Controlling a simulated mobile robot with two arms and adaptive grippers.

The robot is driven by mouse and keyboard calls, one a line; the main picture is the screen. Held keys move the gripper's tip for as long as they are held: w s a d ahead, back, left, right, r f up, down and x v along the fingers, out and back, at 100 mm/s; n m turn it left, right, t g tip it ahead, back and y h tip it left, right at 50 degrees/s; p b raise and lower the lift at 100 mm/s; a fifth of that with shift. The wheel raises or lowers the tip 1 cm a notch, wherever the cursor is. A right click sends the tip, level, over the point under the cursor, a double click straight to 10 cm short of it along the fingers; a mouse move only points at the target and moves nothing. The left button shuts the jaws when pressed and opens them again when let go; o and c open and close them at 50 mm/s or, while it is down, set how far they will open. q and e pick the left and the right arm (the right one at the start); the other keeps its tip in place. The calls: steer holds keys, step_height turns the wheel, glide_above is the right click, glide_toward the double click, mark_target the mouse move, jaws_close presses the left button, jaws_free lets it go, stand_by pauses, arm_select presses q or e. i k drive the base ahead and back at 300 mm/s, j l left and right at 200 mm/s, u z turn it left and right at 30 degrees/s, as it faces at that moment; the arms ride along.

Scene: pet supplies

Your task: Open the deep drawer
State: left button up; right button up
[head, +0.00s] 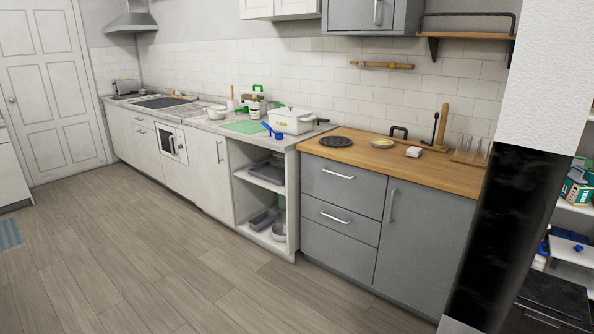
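The upper grey drawer (355,189) and the lower grey drawer (352,229) are both shut. Each has a horizontal metal bar handle: the upper handle (338,174) and the lower handle (335,217). Neither of my grippers shows in the head view.
A grey cabinet door (425,245) is shut right of the drawers. An open shelf unit (262,205) with trays stands left of them. A black and white pillar (515,190) stands at the right. The wooden floor (190,275) in front is clear.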

mark_target(361, 191)
steer(key=i+j+u, duration=0.2)
steer(key=i+u, duration=0.25)
steer(key=i, duration=0.25)
steer(key=i+u, duration=0.45)
steer(key=i, duration=0.25)
